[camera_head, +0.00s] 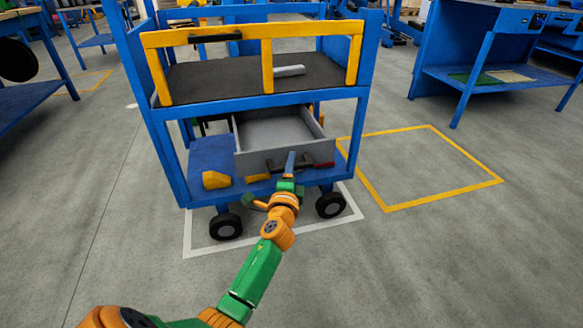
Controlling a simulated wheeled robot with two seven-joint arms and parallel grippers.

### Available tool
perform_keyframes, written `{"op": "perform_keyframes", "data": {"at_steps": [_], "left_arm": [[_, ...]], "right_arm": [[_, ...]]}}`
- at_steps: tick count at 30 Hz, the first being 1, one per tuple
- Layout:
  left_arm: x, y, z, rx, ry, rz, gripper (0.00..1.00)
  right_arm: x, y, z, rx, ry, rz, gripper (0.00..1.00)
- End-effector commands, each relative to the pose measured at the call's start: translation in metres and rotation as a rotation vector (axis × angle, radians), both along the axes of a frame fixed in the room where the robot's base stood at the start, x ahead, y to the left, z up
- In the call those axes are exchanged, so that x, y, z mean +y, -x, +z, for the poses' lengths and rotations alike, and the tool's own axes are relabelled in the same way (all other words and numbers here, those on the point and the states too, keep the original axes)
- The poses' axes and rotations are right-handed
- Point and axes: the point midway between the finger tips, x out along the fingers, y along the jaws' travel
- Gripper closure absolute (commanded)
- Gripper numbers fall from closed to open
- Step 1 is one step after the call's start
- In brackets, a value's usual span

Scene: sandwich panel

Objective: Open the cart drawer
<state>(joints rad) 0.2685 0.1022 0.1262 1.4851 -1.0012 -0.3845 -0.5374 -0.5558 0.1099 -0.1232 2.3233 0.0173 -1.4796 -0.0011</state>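The blue cart (262,101) stands in front of me with a yellow rail around its upper shelf. Its grey drawer (272,128) sits below that shelf and is pulled out toward me. I see into its tray, which looks empty. A dark handle (274,164) is on the drawer's front. My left gripper (290,163) is at the drawer front, over the handle, and hides part of it. Its fingers overlap in this view, so I cannot tell whether they are closed on the handle. My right gripper is not in view.
A yellow block (215,180) and a red-ended object (322,166) are near the lower shelf. A pale cylinder (290,71) lies on the upper shelf. Blue workbenches (480,60) stand at right. Floor inside the yellow outline (440,204) is clear.

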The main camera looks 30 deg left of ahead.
Motion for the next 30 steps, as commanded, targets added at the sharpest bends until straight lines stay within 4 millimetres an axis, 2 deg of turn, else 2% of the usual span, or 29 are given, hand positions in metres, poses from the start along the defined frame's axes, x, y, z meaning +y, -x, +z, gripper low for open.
{"op": "perform_keyframes", "data": {"at_steps": [8, 15, 19, 30], "left_arm": [[-0.002, 0.003, 0.000, 0.001, 0.000, 0.000, 0.50], [-0.024, 0.046, 0.001, 0.003, 0.004, 0.000, 0.50], [-0.031, 0.061, 0.000, 0.001, 0.003, -0.001, 0.50], [-0.032, 0.063, 0.000, 0.000, 0.000, 0.000, 0.50]], "right_arm": [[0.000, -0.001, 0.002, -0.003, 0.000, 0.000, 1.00], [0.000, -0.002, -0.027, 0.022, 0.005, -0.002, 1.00], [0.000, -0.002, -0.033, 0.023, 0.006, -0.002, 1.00], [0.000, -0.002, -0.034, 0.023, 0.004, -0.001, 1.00]]}}
